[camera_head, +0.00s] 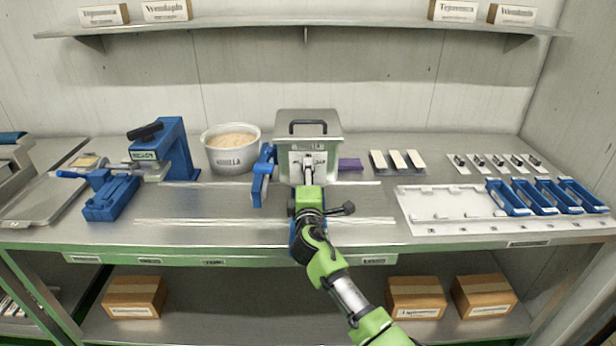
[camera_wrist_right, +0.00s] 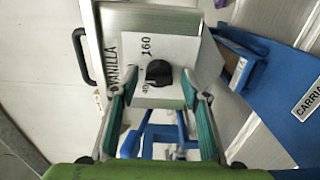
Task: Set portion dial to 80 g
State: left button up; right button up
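The portion dial is a black knob (camera_wrist_right: 158,73) on a white plate (camera_wrist_right: 183,50) in the right wrist view. The marks 160 and 40 are legible beside it; I cannot read an 80 mark or make out a pointer. The plate is on the front of a steel lidded box (camera_head: 318,119), which bears a VANILLA label (camera_wrist_right: 114,66). My right gripper (camera_wrist_right: 162,95) is open, its green-padded fingers on either side of the knob's line, with no contact visible. In the head view the right gripper (camera_head: 308,168) covers the dial. My left gripper is not in view.
A blue bracket (camera_head: 263,175) stands just left of the box. A vanilla tub (camera_head: 230,155) and a blue press (camera_head: 175,150) stand farther left. A white tray (camera_head: 440,205) and blue carriers (camera_head: 510,197) lie right. Rails cross the bench below the box.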

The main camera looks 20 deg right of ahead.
jog(key=v, duration=1.2)
dwell(0.3)
